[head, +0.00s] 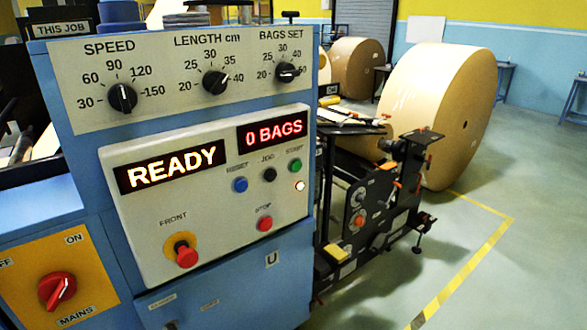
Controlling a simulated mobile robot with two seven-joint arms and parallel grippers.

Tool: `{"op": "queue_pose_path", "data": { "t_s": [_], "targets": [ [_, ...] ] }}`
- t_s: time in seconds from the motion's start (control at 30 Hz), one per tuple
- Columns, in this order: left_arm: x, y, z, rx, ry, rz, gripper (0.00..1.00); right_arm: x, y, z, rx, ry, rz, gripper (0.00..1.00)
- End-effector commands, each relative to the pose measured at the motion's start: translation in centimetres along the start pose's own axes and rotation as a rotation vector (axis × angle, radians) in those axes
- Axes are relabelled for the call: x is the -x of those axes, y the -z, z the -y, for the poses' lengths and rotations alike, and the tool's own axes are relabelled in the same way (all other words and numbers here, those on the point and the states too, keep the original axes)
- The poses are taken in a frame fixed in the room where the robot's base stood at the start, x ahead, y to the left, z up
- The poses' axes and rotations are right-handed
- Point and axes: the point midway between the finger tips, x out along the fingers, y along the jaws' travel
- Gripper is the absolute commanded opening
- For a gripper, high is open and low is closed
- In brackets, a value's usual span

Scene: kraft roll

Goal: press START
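The green START button (295,165) is on the white control panel (210,212), at its right side under the START label. The left display (172,166) reads READY and the right display (272,133) reads 0 BAGS. A blue RESET button (240,185), a black JOG button (269,175) and a red STOP button (265,223) are close by. Neither of my grippers shows in the head view.
Above are the SPEED (122,97), LENGTH (215,82) and BAGS SET (287,72) knobs. A red FRONT mushroom button (186,255) and a red MAINS switch (57,290) are lower left. A large kraft roll (437,110) stands behind. The floor (530,270) at right is clear.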

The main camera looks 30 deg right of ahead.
Motion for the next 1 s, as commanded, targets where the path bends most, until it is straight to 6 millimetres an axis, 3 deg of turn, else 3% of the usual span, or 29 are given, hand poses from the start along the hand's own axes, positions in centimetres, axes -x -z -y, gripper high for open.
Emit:
{"op": "queue_pose_path", "data": {
  "t_s": [0.47,0.87,1.0],
  "targets": [
    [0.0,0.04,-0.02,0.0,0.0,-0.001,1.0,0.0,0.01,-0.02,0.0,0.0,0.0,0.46],
    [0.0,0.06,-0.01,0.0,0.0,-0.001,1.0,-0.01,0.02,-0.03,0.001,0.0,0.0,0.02],
    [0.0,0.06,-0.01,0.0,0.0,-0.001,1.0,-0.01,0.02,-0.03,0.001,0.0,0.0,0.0]
  ]
}}
